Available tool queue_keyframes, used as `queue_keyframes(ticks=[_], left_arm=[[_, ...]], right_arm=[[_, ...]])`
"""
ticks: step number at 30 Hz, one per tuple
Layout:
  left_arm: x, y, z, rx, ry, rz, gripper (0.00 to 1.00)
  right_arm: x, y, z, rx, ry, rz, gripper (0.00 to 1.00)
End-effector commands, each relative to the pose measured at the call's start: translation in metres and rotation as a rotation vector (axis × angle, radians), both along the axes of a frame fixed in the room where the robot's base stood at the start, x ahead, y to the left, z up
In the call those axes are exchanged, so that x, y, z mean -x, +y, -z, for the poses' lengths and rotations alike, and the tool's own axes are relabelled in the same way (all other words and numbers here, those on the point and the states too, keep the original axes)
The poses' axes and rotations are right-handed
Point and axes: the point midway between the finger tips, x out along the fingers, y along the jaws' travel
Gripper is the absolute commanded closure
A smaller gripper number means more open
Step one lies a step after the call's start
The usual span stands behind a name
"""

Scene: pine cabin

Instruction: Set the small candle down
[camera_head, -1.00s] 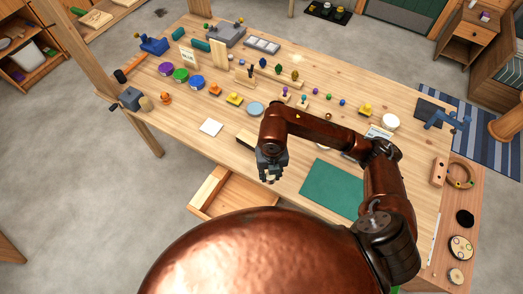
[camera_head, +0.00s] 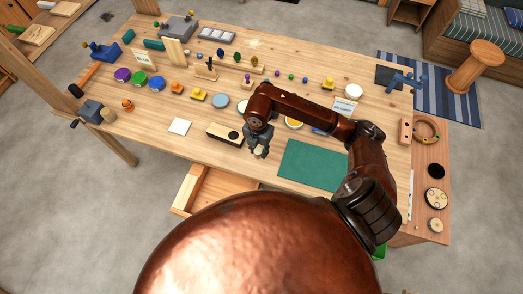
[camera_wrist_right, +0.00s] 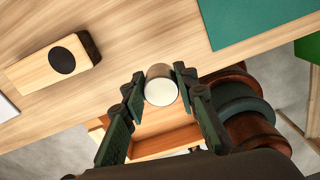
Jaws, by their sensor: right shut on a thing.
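The small candle is a short brown cylinder with a pale top (camera_wrist_right: 161,88). In the wrist view it sits between the two fingertips of my right gripper (camera_wrist_right: 159,84), which is shut on it. In the head view my right gripper (camera_head: 257,152) is near the front edge of the wooden table (camera_head: 160,108), between a wooden block and a green mat. The candle is too small to make out there. In the wrist view the table edge and an open drawer lie below the candle. I cannot tell its exact height. My left gripper is not in view.
The wooden block with a dark round spot (camera_head: 225,134) lies left of the gripper, the green mat (camera_head: 312,164) right. The open drawer (camera_head: 190,190) juts out below the front edge. A white square (camera_head: 180,126) lies further left. Several small objects fill the table's back half.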

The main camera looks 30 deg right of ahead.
Motion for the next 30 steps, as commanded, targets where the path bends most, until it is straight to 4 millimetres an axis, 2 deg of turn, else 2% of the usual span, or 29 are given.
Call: queue_keyframes(ticks=[1,6,14,21,30], left_arm=[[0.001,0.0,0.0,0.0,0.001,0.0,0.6],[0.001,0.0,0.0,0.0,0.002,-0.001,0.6],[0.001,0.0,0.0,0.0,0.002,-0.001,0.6],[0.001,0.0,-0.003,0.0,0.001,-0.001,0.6],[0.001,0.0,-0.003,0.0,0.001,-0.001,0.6]], right_arm=[[-0.002,-0.006,0.012,0.0,0.006,0.003,0.93],[-0.014,-0.023,0.036,0.0,0.004,0.001,0.93],[-0.02,-0.032,0.05,-0.002,0.003,-0.001,0.93],[-0.022,-0.034,0.081,-0.002,0.004,-0.002,0.93],[-0.022,-0.034,0.085,0.0,0.001,-0.003,0.93]])
